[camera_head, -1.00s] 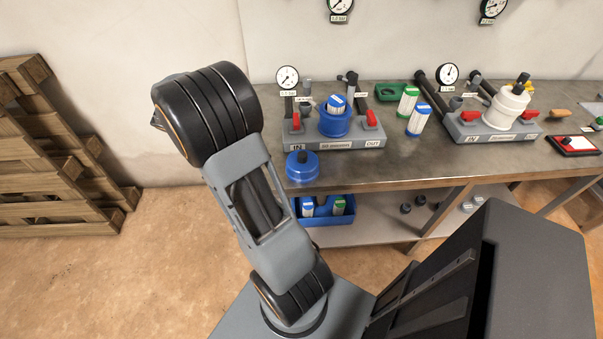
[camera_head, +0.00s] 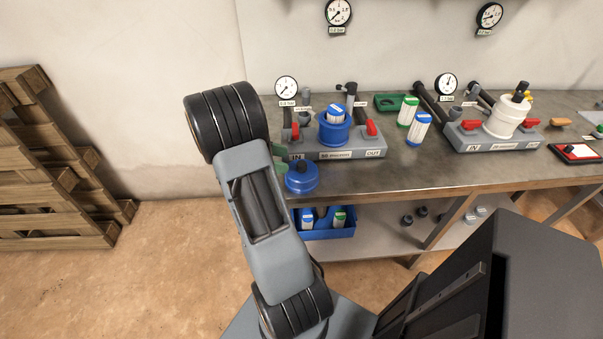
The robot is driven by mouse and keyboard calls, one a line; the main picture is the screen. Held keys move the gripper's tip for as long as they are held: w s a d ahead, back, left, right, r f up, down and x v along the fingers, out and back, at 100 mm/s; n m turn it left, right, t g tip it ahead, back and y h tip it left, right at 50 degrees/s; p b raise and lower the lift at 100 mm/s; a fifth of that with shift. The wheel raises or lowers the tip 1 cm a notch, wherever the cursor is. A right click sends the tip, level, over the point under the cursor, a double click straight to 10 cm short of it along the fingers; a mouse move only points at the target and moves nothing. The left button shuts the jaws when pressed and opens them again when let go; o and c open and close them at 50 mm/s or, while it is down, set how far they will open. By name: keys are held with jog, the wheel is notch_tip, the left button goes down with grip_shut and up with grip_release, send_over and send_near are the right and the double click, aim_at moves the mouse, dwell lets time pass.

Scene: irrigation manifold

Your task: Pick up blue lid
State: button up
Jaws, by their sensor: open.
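The blue lid (camera_head: 303,180), round with a dark knob on top, lies on the front left of the metal workbench (camera_head: 400,172). My gripper (camera_head: 282,162) shows only in part, as dark grey-green fingers just left of the lid, beside its knob. It is open and holds nothing that I can see. The rest of it is hidden behind my arm, and I cannot tell whether it touches the lid. Behind the lid, a blue filter housing (camera_head: 334,133) stands open on a grey manifold, with a white and blue cartridge (camera_head: 336,114) in it.
Green and blue cartridges (camera_head: 418,128) stand to the right. A second manifold with a white housing (camera_head: 503,118) is farther right. A blue crate (camera_head: 325,232) sits on the shelf below. Pallets (camera_head: 50,180) stand left.

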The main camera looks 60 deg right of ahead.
aim_at(301, 163)
jog(key=shift+x, duration=2.55)
jog(key=shift+r, duration=0.1)
jog(key=c, duration=1.1)
jog(key=shift+r, duration=0.1)
